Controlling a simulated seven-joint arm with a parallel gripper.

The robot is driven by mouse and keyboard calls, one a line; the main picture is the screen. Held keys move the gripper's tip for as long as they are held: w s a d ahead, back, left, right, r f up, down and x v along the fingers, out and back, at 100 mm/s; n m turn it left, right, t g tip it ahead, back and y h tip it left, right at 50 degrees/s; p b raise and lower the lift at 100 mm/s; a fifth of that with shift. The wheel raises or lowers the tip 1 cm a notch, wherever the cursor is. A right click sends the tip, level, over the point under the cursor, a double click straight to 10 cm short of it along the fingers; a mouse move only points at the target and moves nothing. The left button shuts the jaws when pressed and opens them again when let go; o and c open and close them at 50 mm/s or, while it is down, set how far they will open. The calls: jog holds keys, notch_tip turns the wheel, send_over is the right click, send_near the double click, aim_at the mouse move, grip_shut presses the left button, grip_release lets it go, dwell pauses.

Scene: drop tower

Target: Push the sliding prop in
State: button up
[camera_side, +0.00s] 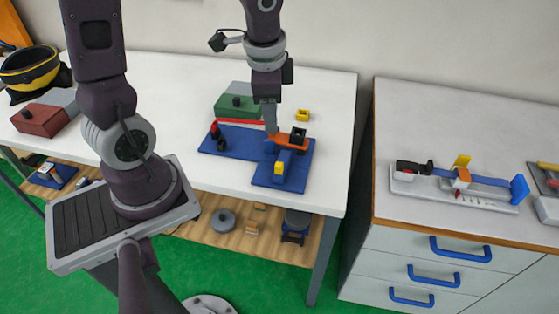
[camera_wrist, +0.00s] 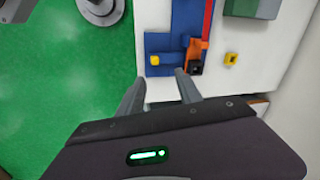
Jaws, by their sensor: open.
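A blue fixture base (camera_side: 222,143) lies flat on the white table, with a blue block on its front part that has a yellow end (camera_side: 279,168); this looks like the sliding prop. An orange piece (camera_side: 288,141) sits behind it, bearing a dark open-topped block (camera_side: 299,135). In the wrist view the yellow end (camera_wrist: 155,60) and the orange piece (camera_wrist: 198,46) also show. My gripper (camera_side: 271,130) points down beside the left end of the orange piece; in the wrist view its fingers (camera_wrist: 160,73) are apart and empty. Contact cannot be told.
A red bar (camera_side: 240,121) runs along the base's back, with a green and grey box (camera_side: 237,106) behind. A small yellow ring (camera_side: 302,115) lies at the back right. A separate bench (camera_side: 450,225) stands to the right. The table's front is clear.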

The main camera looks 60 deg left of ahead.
aim_at(279, 164)
jog(key=f+m, duration=0.1)
jog(key=f, duration=0.2)
jog(key=w+f+g+h, duration=0.1)
jog(key=f, duration=0.2)
jog(key=w+f+m, duration=0.1)
jog(key=f, duration=0.2)
jog(key=shift+w+a+m+g+h, duration=0.15)
jog(key=shift+a+m+g+h, duration=0.15)
jog(key=shift+a, duration=0.05)
notch_tip(279, 164, down, 7)
jog(key=shift+f, duration=0.15)
jog(key=shift+c, duration=0.2)
grip_shut()
